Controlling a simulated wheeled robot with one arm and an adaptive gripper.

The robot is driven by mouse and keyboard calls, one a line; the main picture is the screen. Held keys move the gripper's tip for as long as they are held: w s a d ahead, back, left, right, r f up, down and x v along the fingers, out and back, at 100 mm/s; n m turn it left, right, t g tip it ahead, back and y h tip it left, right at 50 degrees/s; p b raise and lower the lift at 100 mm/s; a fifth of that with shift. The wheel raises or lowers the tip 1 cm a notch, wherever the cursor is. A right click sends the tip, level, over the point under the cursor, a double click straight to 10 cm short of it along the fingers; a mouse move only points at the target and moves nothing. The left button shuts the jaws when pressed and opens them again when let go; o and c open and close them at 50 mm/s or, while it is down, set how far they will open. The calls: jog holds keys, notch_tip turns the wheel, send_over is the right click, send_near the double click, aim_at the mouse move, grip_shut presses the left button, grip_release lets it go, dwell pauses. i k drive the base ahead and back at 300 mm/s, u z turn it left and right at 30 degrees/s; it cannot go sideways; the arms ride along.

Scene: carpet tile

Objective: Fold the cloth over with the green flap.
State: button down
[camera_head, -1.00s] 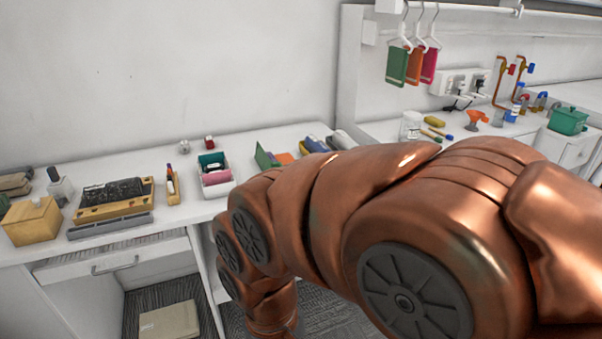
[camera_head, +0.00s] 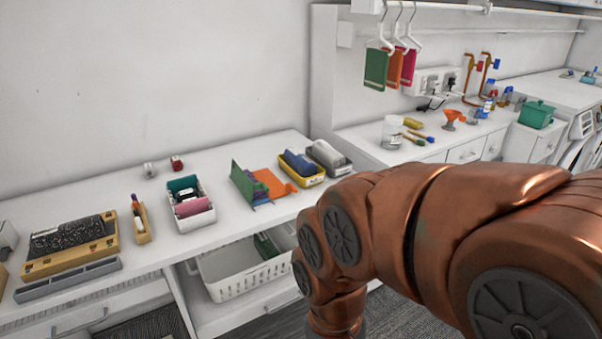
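The cloth with the green flap (camera_head: 243,183) lies on the white desk, in the middle of the head view. The green flap stands tilted up at its left side. An orange part (camera_head: 272,184) lies flat to its right, and a blue-purple strip shows along the front. My copper arm fills the lower right of the view, in front of the desk and to the right of the cloth. My gripper is not in view, so I cannot see whether it is open or shut.
A white bin with cloths (camera_head: 210,216) stands left of the cloth. A yellow tray (camera_head: 318,180) and a grey holder sit to its right. A white basket (camera_head: 212,287) is under the desk. Green, orange and pink cloths hang from hangers (camera_head: 375,69) at the upper right.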

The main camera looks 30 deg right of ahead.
aim_at(241, 179)
jog(key=z, duration=0.1)
jog(key=i, duration=0.85)
jog(key=u, duration=0.4)
